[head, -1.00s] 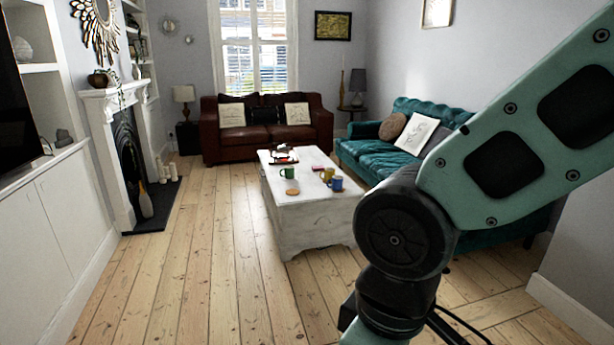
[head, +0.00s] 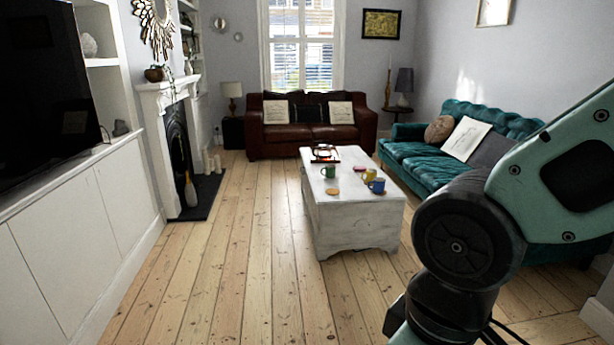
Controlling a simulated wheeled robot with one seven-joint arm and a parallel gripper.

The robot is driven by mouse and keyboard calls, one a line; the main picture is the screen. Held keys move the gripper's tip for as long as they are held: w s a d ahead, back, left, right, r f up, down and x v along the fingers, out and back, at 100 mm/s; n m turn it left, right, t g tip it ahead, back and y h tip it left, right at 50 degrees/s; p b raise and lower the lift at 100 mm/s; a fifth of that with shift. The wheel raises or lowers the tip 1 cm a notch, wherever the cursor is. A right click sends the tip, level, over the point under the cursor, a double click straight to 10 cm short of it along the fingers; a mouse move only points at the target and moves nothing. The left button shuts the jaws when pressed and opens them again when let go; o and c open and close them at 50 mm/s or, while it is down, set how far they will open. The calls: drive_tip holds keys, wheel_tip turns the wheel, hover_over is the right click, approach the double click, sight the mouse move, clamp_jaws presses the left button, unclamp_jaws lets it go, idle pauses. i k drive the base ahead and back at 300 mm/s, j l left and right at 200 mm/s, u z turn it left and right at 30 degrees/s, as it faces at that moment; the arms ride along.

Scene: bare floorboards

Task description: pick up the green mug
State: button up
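The green mug (head: 327,172) stands upright on the white coffee table (head: 345,222), towards the left side of its top. A yellow mug (head: 368,175) and a blue mug (head: 377,186) stand close together to its right, near the table's right edge. My arm crosses the right side of the head view, well in front of the table and apart from it. My gripper is outside the picture, so I cannot see its fingers.
A coaster (head: 332,192) and a dark tray (head: 325,154) with things on it share the tabletop. A teal sofa (head: 425,160) stands to the right and a brown leather sofa (head: 312,130) behind. The wooden floor (head: 235,260) left of and before the table is clear.

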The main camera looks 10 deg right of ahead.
sight(330, 170)
drive_tip(key=i+z, duration=0.3)
drive_tip(key=i, duration=2.2)
drive_tip(key=i+u, duration=0.1)
drive_tip(key=i, duration=0.9)
drive_tip(key=i+l+u, duration=0.1)
drive_tip(key=i+u, duration=0.15)
drive_tip(key=i, duration=0.15)
drive_tip(key=i+l+u, duration=0.25)
drive_tip(key=i, duration=0.15)
drive_tip(key=i+l+u, duration=0.25)
drive_tip(key=i, duration=0.15)
